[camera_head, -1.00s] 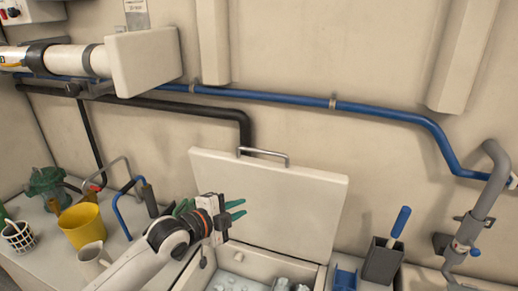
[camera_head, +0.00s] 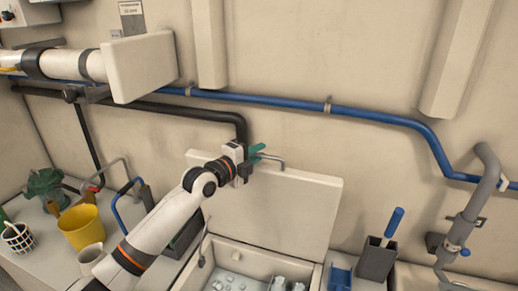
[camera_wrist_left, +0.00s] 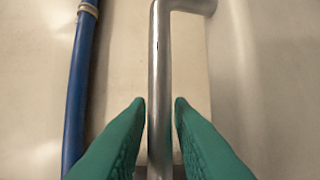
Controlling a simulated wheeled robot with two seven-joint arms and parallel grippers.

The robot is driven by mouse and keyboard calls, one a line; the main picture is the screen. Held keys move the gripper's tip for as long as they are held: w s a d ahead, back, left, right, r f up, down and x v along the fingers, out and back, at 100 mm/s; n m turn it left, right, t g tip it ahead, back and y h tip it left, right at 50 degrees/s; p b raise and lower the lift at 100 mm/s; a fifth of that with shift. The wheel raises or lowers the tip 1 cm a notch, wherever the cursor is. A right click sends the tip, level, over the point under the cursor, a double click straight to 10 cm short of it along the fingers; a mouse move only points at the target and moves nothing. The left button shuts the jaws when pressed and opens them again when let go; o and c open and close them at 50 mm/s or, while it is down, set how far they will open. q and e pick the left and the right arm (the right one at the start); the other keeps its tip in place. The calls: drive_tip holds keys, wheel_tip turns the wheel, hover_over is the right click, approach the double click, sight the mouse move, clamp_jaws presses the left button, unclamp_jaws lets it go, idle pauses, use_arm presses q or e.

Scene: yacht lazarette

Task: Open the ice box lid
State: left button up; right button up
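The ice box lid (camera_head: 292,212) is a pale panel standing raised, leaning back near the wall behind the ice box (camera_head: 258,257). The box is uncovered and shows pale, ice-like pieces inside. The metal handle (camera_head: 274,159) is on the lid's top edge. My left gripper (camera_head: 258,151) is at the left end of this handle. In the left wrist view, its green fingers (camera_wrist_left: 160,103) lie on either side of the handle bar (camera_wrist_left: 160,70), with narrow gaps showing, so it looks open around the bar. My right gripper is not in view.
A blue pipe (camera_head: 290,103) runs along the wall above the lid. A yellow bucket (camera_head: 82,226), a mug (camera_head: 91,257) and a checked cup (camera_head: 18,238) stand at left. A grey holder (camera_head: 377,259) with a blue-handled tool stands right of the box.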

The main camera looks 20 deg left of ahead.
use_arm(q)
drive_tip(key=shift+w+d, duration=0.25)
drive_tip(key=shift+w, duration=0.2)
clamp_jaws()
drive_tip(key=s+f+t+h+b, duration=0.1)
drive_tip(key=s+b, duration=0.1)
drive_tip(key=s, duration=0.4)
drive_tip(key=shift+s+m, duration=0.2)
drive_tip(key=shift+m, duration=0.1)
drive_tip(key=shift+a, duration=0.1)
